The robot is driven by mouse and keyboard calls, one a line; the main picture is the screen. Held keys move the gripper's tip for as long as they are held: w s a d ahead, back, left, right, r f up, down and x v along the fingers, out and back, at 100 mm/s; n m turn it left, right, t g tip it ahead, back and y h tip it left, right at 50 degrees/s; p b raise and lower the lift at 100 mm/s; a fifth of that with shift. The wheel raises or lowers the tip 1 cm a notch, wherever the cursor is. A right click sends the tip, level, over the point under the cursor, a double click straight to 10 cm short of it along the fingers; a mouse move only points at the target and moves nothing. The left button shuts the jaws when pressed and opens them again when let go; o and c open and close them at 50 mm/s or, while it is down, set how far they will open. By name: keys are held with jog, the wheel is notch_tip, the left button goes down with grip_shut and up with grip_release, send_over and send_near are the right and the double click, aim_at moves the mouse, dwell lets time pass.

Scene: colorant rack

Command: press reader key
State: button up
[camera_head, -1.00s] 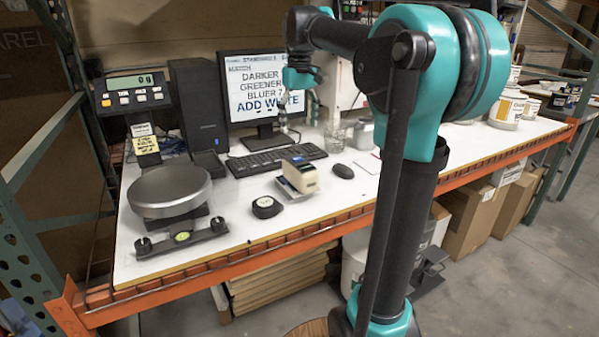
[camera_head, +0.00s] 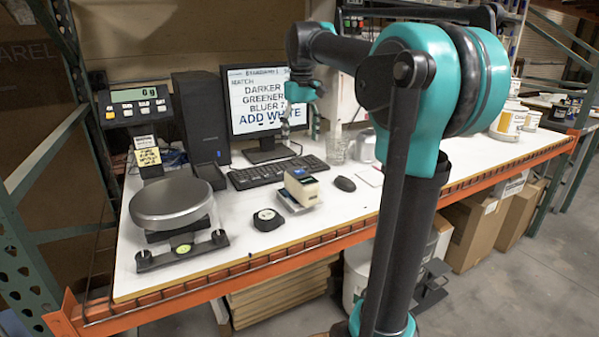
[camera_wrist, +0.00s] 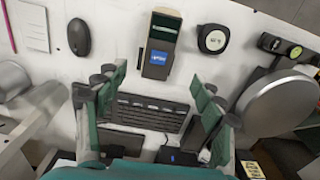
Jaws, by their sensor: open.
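The reader (camera_head: 301,187) is a small beige and dark block on the white bench, in front of the keyboard. In the wrist view the reader (camera_wrist: 160,45) stands beyond the fingertips, with a blue lit panel (camera_wrist: 159,58) on its face. I cannot make out a separate key. My gripper (camera_head: 301,127) hangs above the keyboard in front of the monitor, behind and above the reader and apart from it. In the wrist view the two teal fingers of my gripper (camera_wrist: 158,95) are spread wide, with nothing between them but the keyboard below.
The keyboard (camera_head: 278,172), mouse (camera_head: 345,184), tape measure (camera_head: 267,219) and glass beaker (camera_head: 337,150) surround the reader. A round-pan scale (camera_head: 171,203) stands at the left. The monitor (camera_head: 265,100) reads "ADD WHITE". Bare bench lies in front of the reader.

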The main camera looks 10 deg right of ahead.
grip_shut()
dwell(1.4)
